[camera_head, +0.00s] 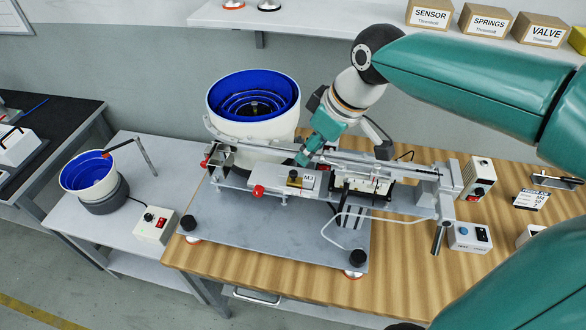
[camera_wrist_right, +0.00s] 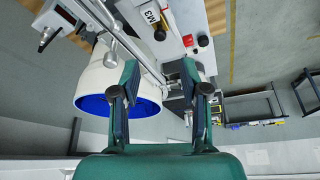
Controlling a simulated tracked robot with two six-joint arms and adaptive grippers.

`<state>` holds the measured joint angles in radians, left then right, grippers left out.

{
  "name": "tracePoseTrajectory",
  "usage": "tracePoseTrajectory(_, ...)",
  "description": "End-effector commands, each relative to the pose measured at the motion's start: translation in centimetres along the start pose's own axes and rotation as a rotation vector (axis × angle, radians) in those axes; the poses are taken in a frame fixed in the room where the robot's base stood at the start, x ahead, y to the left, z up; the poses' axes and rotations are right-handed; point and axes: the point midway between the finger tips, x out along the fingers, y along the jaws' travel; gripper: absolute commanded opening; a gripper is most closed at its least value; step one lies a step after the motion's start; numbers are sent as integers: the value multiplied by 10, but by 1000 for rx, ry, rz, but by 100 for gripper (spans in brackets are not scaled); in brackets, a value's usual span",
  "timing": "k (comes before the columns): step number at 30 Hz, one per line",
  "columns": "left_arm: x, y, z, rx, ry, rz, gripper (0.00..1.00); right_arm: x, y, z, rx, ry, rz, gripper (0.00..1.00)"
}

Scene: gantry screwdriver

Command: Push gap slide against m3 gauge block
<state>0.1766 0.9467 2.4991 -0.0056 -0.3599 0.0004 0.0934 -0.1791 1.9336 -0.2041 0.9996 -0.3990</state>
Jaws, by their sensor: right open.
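A white plate marked M3 (camera_head: 309,180) lies on the fixture in the middle of the bench, with a small brass block with a dark top (camera_head: 294,179) beside the mark. I take the brass block to be the m3 gauge block. A red knob (camera_head: 258,191) sits to its left on the same fixture, probably on the gap slide; whether slide and block touch is too small to tell. My right gripper (camera_head: 304,156) is just behind and above the plate. In the right wrist view its fingers (camera_wrist_right: 159,78) are apart with nothing held. My left gripper does not show.
A rail (camera_head: 375,163) runs across the fixture close to my right gripper. A white feeder bowl with blue inside (camera_head: 254,105) stands behind. Control boxes (camera_head: 468,236) sit at the right. The grey base plate (camera_head: 275,235) is mostly clear in front.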

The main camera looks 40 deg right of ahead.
Motion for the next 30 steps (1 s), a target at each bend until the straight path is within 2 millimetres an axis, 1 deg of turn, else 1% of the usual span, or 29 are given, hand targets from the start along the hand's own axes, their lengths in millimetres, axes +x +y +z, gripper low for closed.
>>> tracePoseTrajectory(1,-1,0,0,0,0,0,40,12,0,2,2,-6,-2,45)
tracePoseTrajectory(6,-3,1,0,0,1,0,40,48,0,2,2,-6,-1,45)
tracePoseTrajectory(12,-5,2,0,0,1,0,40,79,0,2,2,-4,-1,45)
tracePoseTrajectory(15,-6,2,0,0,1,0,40,88,1,1,3,-2,0,45)
tracePoseTrajectory(18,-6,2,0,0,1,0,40,93,1,2,4,-1,0,45)
tracePoseTrajectory(27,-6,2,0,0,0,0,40,95,1,2,4,0,1,45)
tracePoseTrajectory(29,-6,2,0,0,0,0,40,94,1,2,4,0,1,35)
tracePoseTrajectory(30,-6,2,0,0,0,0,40,94,1,2,4,0,1,28)
